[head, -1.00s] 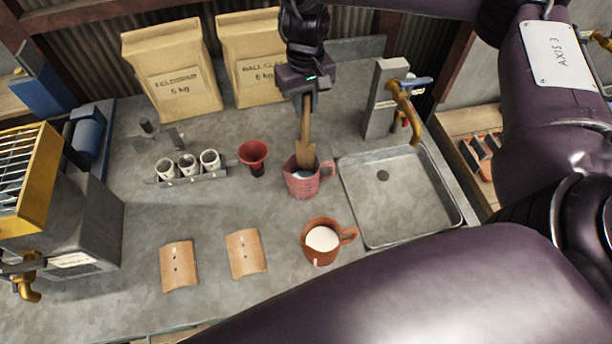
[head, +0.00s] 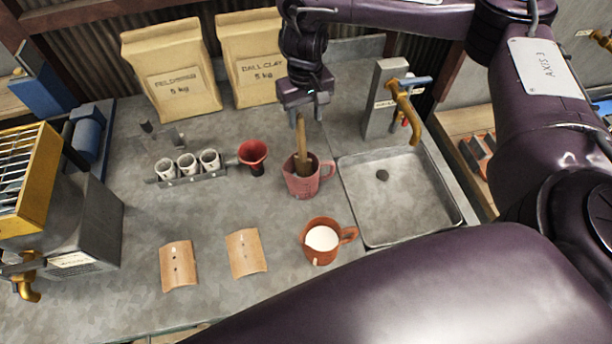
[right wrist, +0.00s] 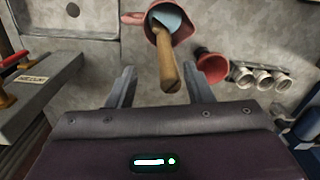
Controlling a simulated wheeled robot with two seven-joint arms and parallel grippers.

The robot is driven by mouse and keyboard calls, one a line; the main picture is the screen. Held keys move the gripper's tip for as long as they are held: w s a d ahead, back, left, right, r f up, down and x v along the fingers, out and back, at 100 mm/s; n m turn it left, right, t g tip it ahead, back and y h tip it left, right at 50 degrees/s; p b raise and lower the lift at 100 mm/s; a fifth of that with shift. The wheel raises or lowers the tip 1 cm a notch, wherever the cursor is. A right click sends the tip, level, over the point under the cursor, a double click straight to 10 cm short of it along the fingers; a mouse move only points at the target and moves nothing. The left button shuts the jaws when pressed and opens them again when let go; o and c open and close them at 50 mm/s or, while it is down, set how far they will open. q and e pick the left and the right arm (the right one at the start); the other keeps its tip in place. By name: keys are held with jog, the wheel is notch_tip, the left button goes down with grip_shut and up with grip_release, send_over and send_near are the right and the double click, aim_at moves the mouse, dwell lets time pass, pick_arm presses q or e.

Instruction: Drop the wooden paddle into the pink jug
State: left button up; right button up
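The pink jug (head: 301,187) stands upright on the bench, left of the sink. The wooden paddle (head: 302,150) stands in it, its lower end hidden inside and its handle sticking up out of the mouth. In the right wrist view the paddle (right wrist: 168,68) leans within the jug (right wrist: 182,31), with something pale blue visible inside the mouth. My right gripper (head: 306,116) is over the jug, around the top of the handle. In the right wrist view its fingers (right wrist: 161,88) are spread, with a gap on each side of the handle. My left gripper is not in view.
An orange jug of white material (head: 322,238) stands in front of the pink jug. A red funnel-like cup (head: 253,153) and a rack of white cups (head: 189,174) are to the left. The sink (head: 402,195) and brass tap (head: 405,101) are right. Two curved tiles (head: 246,253) lie front left.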

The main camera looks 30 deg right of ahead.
notch_tip(320, 180, up, 8)
dwell(0.6)
